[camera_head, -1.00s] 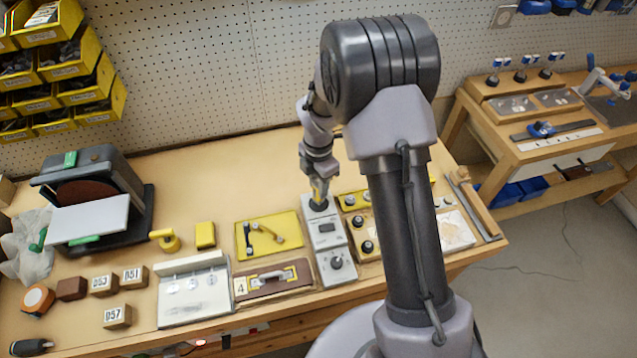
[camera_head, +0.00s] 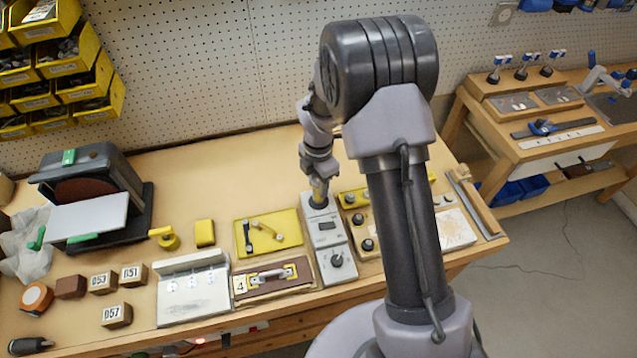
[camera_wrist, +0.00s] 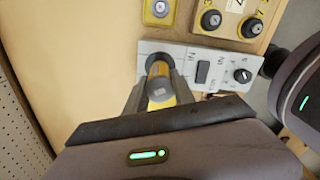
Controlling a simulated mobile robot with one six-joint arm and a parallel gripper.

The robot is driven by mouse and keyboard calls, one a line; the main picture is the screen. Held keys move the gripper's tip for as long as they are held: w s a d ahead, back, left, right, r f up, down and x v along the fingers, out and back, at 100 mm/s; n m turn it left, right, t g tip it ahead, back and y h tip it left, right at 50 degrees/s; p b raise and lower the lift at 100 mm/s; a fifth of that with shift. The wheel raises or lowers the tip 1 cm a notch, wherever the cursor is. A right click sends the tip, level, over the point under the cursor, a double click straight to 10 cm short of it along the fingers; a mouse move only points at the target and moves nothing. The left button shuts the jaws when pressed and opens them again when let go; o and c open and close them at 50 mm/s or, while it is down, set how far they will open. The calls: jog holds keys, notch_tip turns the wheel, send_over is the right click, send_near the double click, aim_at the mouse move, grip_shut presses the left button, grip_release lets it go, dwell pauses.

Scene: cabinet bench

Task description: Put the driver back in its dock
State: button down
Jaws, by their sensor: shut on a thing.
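The driver (camera_wrist: 160,88) is a yellow cylinder with a grey end. It stands at the round black-ringed dock (camera_wrist: 156,60) at one end of a light grey panel (camera_wrist: 186,56). My gripper (camera_wrist: 158,92) is shut around the driver, a finger on each side.
The panel also has a dark switch (camera_wrist: 203,72) and a knob (camera_wrist: 242,75). Yellow-plated knobs (camera_wrist: 211,19) stand close beside it. A yellow plate with a handle (camera_head: 268,232) and a brown handled board (camera_head: 272,278) lie to the left. Bare bench (camera_head: 240,165) lies behind.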

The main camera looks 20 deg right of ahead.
jog(key=shift+f+b, duration=0.65)
jog(key=shift+f, duration=0.7)
dwell(1.2)
jog(key=c, duration=0.7)
grip_release()
notch_tip(320, 180, up, 7)
jog(key=p, duration=0.6)
jog(key=shift+r, duration=0.1)
